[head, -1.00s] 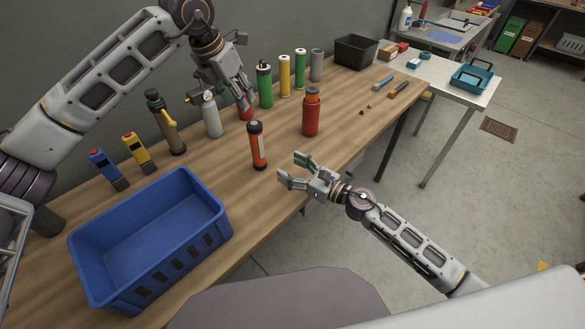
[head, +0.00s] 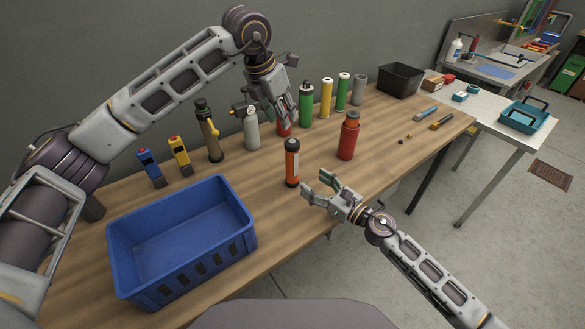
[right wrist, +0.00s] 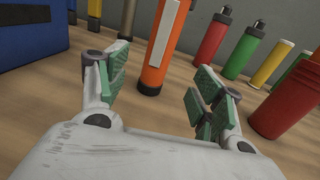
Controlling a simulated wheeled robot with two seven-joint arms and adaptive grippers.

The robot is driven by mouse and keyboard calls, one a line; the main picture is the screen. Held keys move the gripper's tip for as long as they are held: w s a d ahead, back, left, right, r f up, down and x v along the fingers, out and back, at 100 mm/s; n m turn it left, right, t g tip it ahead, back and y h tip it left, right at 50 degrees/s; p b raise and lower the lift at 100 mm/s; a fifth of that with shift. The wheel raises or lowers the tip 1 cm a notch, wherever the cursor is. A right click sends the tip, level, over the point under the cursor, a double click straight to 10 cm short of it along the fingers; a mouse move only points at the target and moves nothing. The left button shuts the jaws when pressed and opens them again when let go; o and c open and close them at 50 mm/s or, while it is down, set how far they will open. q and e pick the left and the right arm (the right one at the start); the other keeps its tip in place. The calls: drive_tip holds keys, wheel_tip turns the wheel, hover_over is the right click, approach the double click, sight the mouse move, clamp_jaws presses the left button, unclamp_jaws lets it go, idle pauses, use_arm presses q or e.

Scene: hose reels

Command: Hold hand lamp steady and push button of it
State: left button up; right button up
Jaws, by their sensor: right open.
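The hand lamp looks to be the orange cylinder with black ends (head: 292,167), standing upright near the table's front edge. In the right wrist view its orange body (right wrist: 158,52), with a pale strip, stands just beyond the gap between my fingers; its top is cut off. My right gripper (head: 318,191) is open and empty, to the right of and nearer than the lamp, not touching it. Its fingers also show in the right wrist view (right wrist: 160,85). My left gripper (head: 284,108) is over a red cylinder (head: 283,129) at the back, partly hiding it; its jaw opening is unclear.
A blue crate (head: 185,276) stands at the front left. A red bottle (head: 348,138) is right of the lamp. Several cylinders, including a green one (head: 306,105), line the back. A black bin (head: 401,80) is at the far end. Bare wood surrounds the lamp.

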sight(297, 171)
drive_tip(key=shift+x, duration=5.25)
use_arm(q)
drive_tip(key=shift+c, duration=0.3)
use_arm(e)
drive_tip(key=c, duration=1.3)
use_arm(q)
clamp_jaws()
use_arm(e)
drive_tip(key=shift+o, duration=0.2)
